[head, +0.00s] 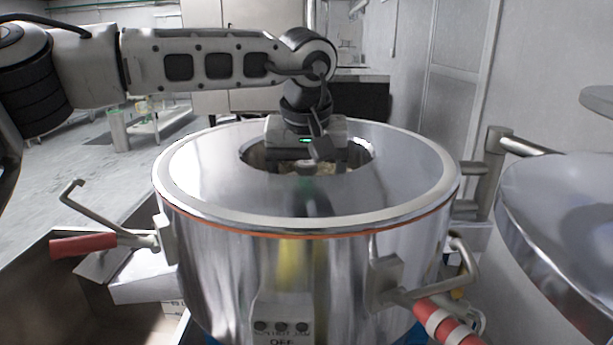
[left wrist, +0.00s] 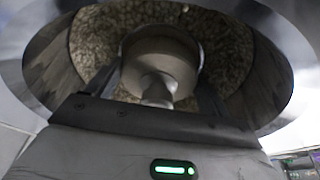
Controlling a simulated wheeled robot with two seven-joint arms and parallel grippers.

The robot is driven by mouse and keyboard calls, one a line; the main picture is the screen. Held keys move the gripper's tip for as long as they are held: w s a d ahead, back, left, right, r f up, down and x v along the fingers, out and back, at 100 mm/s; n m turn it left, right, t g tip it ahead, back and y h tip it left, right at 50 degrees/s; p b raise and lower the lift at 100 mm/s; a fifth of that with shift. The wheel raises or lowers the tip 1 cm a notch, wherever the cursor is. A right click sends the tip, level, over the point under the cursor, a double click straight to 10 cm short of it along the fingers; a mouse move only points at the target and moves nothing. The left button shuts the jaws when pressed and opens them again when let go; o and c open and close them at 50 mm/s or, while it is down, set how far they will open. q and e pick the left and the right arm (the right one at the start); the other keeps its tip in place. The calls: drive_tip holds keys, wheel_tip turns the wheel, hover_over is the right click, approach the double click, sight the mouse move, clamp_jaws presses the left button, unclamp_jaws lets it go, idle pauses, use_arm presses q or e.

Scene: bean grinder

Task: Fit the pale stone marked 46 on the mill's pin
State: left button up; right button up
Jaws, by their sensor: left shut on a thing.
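The mill (head: 300,213) is a big shiny steel drum with a round opening in its top. My left gripper (head: 316,158) points down into that opening. No number is legible. The pin cannot be told apart, and whether the stone sits on it is hidden. My right gripper is out of view.
The mill has red-grip cranks at left (head: 84,246) and right (head: 445,322). A steel bowl (head: 570,235) stands close on the right. An open bin (head: 60,285) is at lower left. The opening's rim closely surrounds my left gripper.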

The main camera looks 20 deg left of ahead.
use_arm(q)
drive_tip(key=o, duration=1.5)
drive_tip(key=shift+f, duration=0.15)
drive_tip(key=shift+c, duration=0.2)
drive_tip(key=a+v, duration=0.1)
drive_tip(key=v, duration=1.1)
drive_tip(key=shift+d+b, duration=0.4)
drive_tip(key=shift+d, duration=0.15)
drive_tip(key=shift+s, duration=0.1)
